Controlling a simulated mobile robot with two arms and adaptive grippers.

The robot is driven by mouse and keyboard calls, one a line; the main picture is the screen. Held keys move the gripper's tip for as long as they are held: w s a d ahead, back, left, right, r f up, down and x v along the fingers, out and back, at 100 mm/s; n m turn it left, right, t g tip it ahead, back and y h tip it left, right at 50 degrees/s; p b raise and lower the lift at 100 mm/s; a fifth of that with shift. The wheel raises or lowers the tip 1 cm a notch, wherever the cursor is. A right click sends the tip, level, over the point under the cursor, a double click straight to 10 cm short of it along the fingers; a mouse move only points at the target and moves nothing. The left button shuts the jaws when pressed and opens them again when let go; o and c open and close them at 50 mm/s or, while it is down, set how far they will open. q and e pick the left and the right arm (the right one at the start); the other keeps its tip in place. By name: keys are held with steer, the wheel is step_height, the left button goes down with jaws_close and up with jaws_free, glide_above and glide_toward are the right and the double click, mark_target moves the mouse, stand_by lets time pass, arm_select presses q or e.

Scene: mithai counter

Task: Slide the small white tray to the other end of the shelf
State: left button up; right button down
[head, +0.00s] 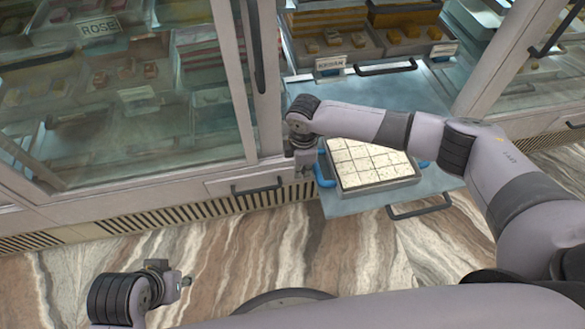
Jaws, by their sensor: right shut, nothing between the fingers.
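The small white tray (380,187) holds pale square pieces in a grid. It sits on the pulled-out blue-grey shelf (345,207), toward its front. A blue handle (324,172) shows at its left end, and part of another at its right. My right arm crosses over the shelf and hides the tray's back edge. My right gripper (304,167) points down just left of the left handle, shut and empty; I cannot tell whether it touches the handle. My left gripper (172,277) is low at the left, over the floor, away from the tray; its fingers are too small to read.
A glass-fronted cabinet (125,100) with sweets stands at the left, its frame post (240,80) close to my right wrist. Trays of sweets (335,50) stand behind the shelf. The shelf has a dark front handle (420,208). The shelf's back part is bare.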

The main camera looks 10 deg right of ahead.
mark_target(372, 160)
arm_select(q)
steer(key=shift+f, duration=0.1)
arm_select(e)
steer(key=shift+d, duration=0.45)
